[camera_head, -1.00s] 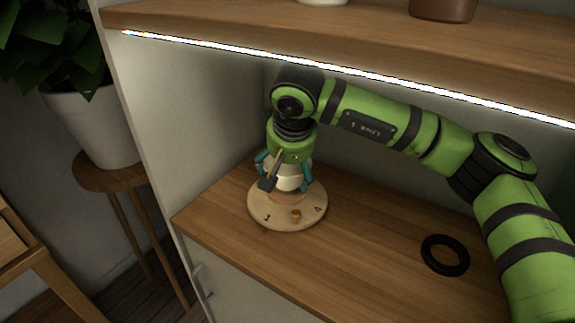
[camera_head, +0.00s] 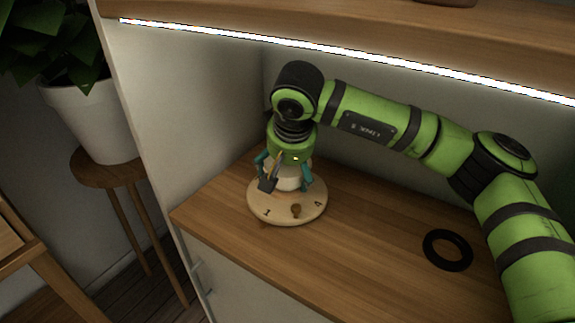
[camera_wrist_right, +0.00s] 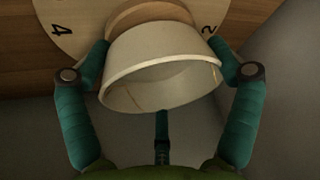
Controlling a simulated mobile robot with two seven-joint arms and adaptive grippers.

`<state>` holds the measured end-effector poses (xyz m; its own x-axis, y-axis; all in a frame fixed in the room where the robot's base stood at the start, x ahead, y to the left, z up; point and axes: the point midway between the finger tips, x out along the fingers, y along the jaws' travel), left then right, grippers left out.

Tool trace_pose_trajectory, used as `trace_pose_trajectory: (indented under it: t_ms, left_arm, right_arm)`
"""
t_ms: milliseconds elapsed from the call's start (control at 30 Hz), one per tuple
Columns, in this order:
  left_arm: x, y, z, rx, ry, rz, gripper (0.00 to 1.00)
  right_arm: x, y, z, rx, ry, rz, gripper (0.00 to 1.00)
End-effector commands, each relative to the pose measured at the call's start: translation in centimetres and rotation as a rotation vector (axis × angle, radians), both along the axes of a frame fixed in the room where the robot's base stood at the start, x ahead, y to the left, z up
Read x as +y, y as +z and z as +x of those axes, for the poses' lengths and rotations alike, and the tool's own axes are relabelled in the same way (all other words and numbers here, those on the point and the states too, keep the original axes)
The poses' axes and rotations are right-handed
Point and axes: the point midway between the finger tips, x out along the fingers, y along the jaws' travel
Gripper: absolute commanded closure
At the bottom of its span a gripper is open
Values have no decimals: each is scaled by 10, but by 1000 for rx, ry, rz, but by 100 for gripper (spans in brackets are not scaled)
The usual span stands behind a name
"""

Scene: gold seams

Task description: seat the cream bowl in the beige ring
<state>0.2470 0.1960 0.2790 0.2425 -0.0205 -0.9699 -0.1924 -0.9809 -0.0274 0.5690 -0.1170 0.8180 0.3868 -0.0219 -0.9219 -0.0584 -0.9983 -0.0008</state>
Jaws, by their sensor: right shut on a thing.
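The cream bowl (camera_head: 287,180) is held by my right gripper (camera_head: 287,185) over the round wooden board on the counter. In the right wrist view the bowl (camera_wrist_right: 160,72) sits tilted in the picture between the teal fingers of the right gripper (camera_wrist_right: 160,72), with a thin gold seam on its inner wall. The beige ring (camera_wrist_right: 150,11) shows partly behind the bowl, on the board; the rest of it is hidden. I cannot tell whether the bowl touches the ring. My left gripper is not in view.
The round board (camera_head: 262,200) carries numbers and a small brown knob (camera_head: 296,210) at its front. A black ring (camera_head: 447,250) lies on the wooden counter (camera_head: 365,240) to the right. A lit shelf (camera_head: 350,45) hangs above, and a cabinet side wall (camera_head: 190,120) stands on the left.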

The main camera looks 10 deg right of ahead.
Motion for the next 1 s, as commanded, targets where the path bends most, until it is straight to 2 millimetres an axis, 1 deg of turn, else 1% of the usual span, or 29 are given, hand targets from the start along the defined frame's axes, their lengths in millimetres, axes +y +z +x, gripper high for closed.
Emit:
trace_pose_trajectory:
  t_ms: [133,267,300,333,800,1000]
  left_arm:
    - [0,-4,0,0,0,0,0]
    - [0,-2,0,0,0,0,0]
    - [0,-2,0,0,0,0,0]
    - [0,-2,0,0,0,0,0]
    - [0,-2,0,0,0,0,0]
    - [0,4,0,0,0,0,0]
  right_arm:
    - [0,-4,0,-1,0,0,49]
    - [0,-3,0,-1,0,0,49]
    - [0,-3,0,-1,0,0,6]
    - [0,-3,0,-1,0,0,0]
    - [0,-4,0,1,0,0,0]
    - [0,5,0,0,0,0,0]
